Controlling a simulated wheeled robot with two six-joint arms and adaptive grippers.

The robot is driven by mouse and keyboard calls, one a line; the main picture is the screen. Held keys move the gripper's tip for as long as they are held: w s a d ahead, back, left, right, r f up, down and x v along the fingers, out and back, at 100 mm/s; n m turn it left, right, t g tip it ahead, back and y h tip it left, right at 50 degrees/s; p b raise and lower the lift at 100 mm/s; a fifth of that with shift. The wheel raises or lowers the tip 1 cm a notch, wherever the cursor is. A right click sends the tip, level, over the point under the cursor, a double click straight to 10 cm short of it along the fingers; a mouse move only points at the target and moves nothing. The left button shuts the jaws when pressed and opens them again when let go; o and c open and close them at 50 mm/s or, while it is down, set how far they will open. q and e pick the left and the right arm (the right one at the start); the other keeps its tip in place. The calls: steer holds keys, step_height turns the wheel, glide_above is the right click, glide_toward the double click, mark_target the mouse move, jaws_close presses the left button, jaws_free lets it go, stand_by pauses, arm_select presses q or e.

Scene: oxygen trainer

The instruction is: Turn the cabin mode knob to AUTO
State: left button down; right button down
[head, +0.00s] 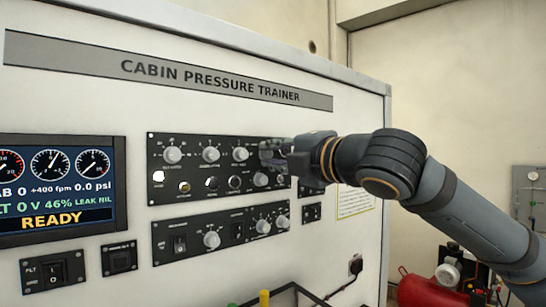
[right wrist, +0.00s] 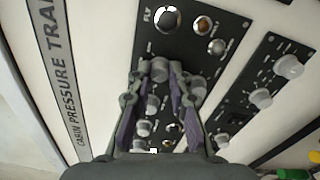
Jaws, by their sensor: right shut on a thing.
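My right gripper (head: 272,152) is at the right end of the upper black control panel (head: 200,193), reaching in from the right. In the right wrist view its two fingers (right wrist: 159,76) are shut around a grey round knob (right wrist: 160,69), one on each side. This is the last knob on the right of the panel's top row. In the head view the gripper hides it. Its label and pointer are too small or covered to read, so I cannot tell its setting or confirm it is the cabin mode knob. My left gripper is not in view.
Other grey knobs (head: 211,154) line the same row, close by. A lower panel (head: 168,241) carries more knobs and switches. A display (head: 60,190) at the left reads READY. A red tank (head: 430,292) stands at the lower right.

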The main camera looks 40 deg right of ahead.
steer(key=shift+a+f+n, duration=0.15)
steer(key=shift+f+n, duration=0.1)
steer(key=shift+n, duration=0.25)
steer(key=c, duration=1.7)
jaws_free()
steer(key=o, duration=0.5)
steer(key=shift+s+r, duration=0.15)
